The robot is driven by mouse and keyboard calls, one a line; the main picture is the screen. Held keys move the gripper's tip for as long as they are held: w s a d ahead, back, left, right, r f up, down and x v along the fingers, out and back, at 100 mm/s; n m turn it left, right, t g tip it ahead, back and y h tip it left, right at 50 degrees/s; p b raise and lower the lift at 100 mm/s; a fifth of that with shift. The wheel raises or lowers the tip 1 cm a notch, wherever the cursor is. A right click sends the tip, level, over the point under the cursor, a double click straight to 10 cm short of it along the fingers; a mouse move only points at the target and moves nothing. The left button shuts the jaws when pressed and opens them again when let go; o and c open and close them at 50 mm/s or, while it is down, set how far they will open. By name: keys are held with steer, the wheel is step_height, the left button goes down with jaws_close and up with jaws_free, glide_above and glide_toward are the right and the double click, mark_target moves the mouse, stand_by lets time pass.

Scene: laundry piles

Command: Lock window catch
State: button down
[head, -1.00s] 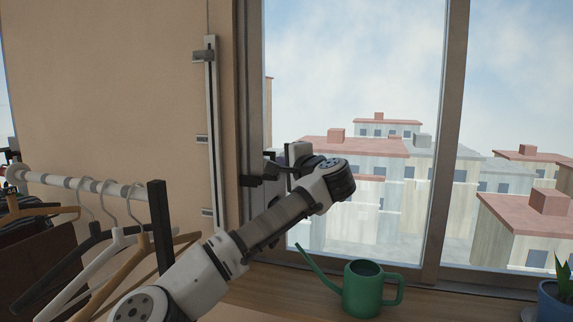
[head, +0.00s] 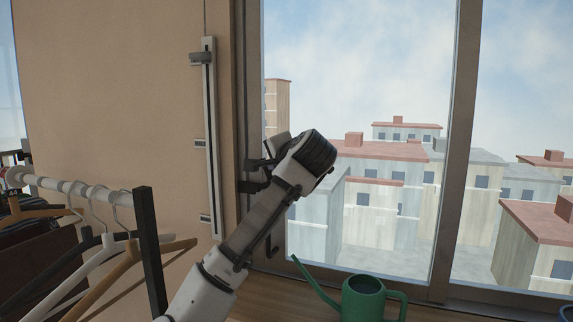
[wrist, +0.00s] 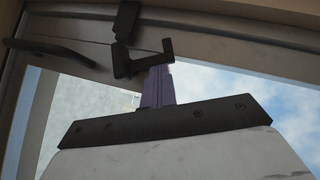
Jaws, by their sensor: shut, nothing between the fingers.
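The window catch is a small dark block (head: 253,187) on the left upright of the window frame. It also shows at the top of the wrist view as a dark block (wrist: 126,21) on the frame. My gripper (head: 256,163) is at the frame just above the catch, with its fingers toward the upright. In the wrist view the dark fingers (wrist: 142,64) are shut and empty, close to the block; whether they touch it I cannot tell. A dark curved window handle (head: 272,248) sits lower on the frame, partly behind my arm. It crosses the upper left of the wrist view (wrist: 50,50).
A green watering can (head: 363,299) stands on the wooden sill, right of my arm. A clothes rail (head: 80,190) with several hangers is at the left, its dark post (head: 148,240) near my arm. A vertical track (head: 210,140) runs up the wall left of the window.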

steer(key=shift+w+a, duration=0.2)
steer(key=shift+a, duration=0.45)
steer(key=shift+w+a, duration=0.2)
steer(key=shift+a, duration=0.45)
steer(key=shift+w+a+f, duration=0.15)
steer(key=shift+a+f, duration=0.1)
steer(key=shift+a, duration=0.2)
steer(key=shift+w+a+f, duration=0.15)
steer(key=shift+a+f, duration=0.05)
steer(key=shift+a, duration=0.25)
steer(key=shift+r+p, duration=0.15)
steer(key=shift+p, duration=0.2)
steer(key=r+p, duration=0.3)
steer(key=p, duration=0.1)
steer(key=shift+d+r, duration=0.35)
steer(key=s+r+b, duration=0.3)
steer(key=s+r, duration=0.3)
steer(key=s, duration=0.1)
steer(key=shift+s+r, duration=0.3)
steer(key=shift+r, duration=0.05)
